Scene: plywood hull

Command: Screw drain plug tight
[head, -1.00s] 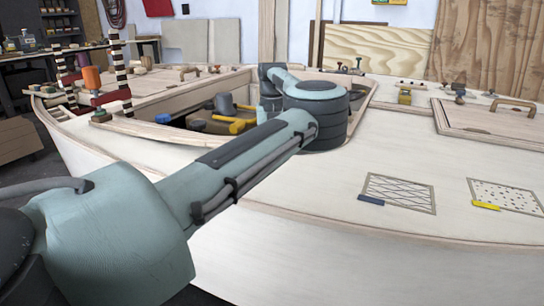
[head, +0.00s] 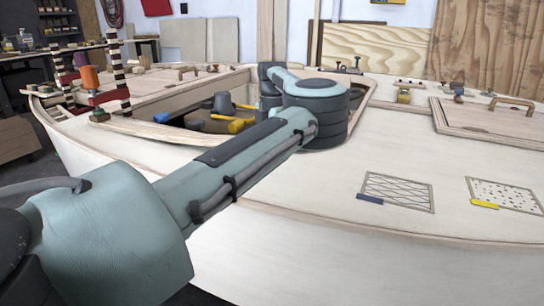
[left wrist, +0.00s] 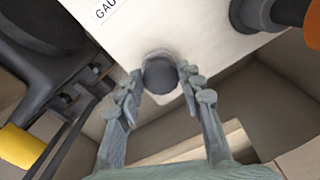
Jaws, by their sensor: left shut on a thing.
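The drain plug, a dark round knob (left wrist: 160,74), shows in the left wrist view against a pale panel. My left gripper (left wrist: 163,86) is shut on it, with one finger at each side of the knob. In the head view my left arm reaches over the hull edge into the open cockpit, and its own wrist hides the gripper and the plug. The knob's thread and how far it is seated cannot be seen. My right gripper is in neither view.
In the cockpit are a dark bucket-like object (head: 224,103) and a yellow-handled tool (head: 236,126). In the left wrist view, a dark and orange object (left wrist: 257,14) is close at upper right. The cockpit's wooden rim (head: 160,135) surrounds the arm. The deck (head: 300,190) is mostly clear.

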